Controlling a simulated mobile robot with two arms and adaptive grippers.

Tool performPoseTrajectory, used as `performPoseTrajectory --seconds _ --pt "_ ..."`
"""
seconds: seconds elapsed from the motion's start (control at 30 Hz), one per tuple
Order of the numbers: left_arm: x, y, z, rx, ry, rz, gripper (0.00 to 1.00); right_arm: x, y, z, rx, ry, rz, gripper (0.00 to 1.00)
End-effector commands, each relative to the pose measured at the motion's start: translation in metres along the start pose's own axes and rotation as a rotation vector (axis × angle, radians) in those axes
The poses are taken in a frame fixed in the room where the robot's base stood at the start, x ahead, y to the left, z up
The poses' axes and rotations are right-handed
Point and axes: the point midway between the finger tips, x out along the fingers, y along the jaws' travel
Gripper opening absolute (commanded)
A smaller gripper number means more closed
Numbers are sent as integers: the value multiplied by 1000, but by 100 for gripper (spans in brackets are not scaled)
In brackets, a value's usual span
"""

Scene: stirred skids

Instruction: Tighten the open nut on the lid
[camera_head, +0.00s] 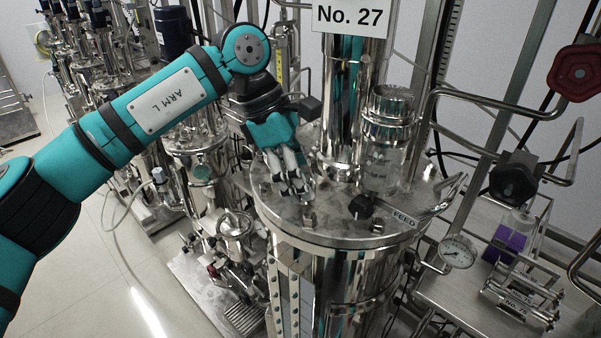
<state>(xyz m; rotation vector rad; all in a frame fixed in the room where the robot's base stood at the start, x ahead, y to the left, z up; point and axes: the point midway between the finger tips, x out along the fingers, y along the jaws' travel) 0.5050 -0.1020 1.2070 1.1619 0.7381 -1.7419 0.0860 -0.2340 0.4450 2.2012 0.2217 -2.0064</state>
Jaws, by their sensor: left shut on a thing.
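The round steel lid (336,225) of the vessel marked No. 27 is in the middle of the head view. Several nuts stand around its rim; one nut (309,220) is at the front edge and another (376,226) is to its right. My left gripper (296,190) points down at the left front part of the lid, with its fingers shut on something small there. The fingers hide most of it, so I cannot make out the nut itself. My right gripper is not in view.
A tall column with a No. 27 sign (349,18) rises from the lid. A sight glass (385,150), a black knob (361,206) and a FEED tag (405,218) crowd its right side. A pressure gauge (457,251) and a bent pipe (480,97) stand farther right.

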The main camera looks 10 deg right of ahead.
Motion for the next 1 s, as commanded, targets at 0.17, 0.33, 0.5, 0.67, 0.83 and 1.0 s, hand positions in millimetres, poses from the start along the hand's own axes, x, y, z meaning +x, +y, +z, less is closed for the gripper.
performPoseTrajectory --seconds 0.17,0.33,0.5,0.67,0.83,1.0 --pt "-2 1 1 94 -1 -36 9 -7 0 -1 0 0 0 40" --pt "-2 2 1 151 -1 -58 9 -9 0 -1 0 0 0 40" --pt "-2 2 1 181 0 -70 10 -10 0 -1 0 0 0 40" --pt "-2 2 0 190 0 -73 10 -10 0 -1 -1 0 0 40" --pt "-1 2 0 190 0 -73 9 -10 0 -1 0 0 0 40" --pt "-1 2 0 189 0 -73 49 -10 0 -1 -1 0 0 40"
